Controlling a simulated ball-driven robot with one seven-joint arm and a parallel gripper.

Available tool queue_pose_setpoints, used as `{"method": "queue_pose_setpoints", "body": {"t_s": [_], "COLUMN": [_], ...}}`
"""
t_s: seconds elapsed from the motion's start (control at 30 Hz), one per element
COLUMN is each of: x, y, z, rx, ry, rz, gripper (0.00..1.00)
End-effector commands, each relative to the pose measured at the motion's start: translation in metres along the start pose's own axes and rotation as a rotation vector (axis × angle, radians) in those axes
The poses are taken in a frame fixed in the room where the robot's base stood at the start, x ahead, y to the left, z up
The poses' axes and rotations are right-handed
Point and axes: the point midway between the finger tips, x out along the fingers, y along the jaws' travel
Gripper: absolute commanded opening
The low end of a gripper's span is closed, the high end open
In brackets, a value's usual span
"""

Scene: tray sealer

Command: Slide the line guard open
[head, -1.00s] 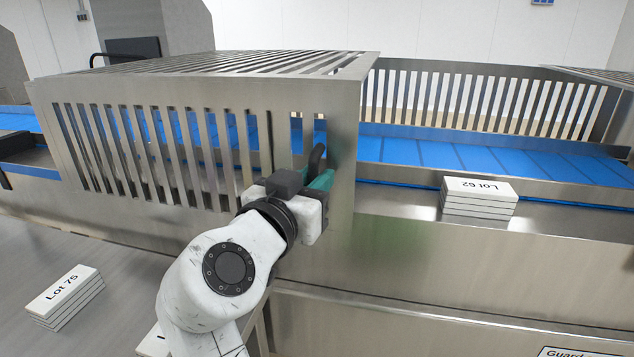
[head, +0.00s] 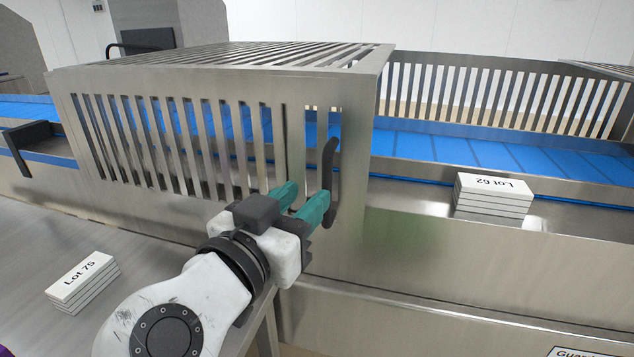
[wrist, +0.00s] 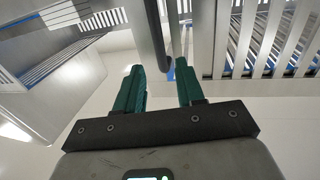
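The line guard (head: 345,95) is a slatted steel hood over the left part of the blue conveyor. Its upright black handle (head: 330,185) is on the front face near the right edge. My gripper (head: 300,203), with teal fingers, is just left of and in front of the handle. In the wrist view, the fingers (wrist: 160,78) are apart with a gap between them. The dark handle bar (wrist: 155,35) lines up with that gap, beyond the fingertips. I see no contact with it. The guard's slats (wrist: 250,35) show at upper right there.
A stack of white trays labelled Lot 62 (head: 493,196) sits on the steel ledge right of the guard. A Lot 75 stack (head: 82,282) lies on the table at lower left. The blue belt (head: 470,150) right of the guard is uncovered. A black bracket (head: 28,137) stands at the left.

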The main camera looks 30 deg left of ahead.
Motion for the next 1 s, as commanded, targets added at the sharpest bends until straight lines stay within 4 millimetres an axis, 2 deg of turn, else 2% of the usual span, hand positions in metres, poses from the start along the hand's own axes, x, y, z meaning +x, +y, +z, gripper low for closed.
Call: {"method": "queue_pose_setpoints", "body": {"t_s": [0.1, 0.3, 0.87, 0.97, 1.0], "x": [-0.016, -0.027, -0.027, -0.019, -0.013], "y": [-0.001, 0.000, 0.000, 0.013, 0.022], "z": [0.000, 0.000, 0.000, 0.014, 0.024], "rx": [0.000, -0.001, -0.001, -0.015, -0.024], "ry": [0.000, 0.000, 0.000, -0.032, -0.057], "rz": [-0.001, -0.001, 0.000, 0.017, 0.029], "gripper": [0.38, 0.38, 0.38, 0.38, 0.38]}}
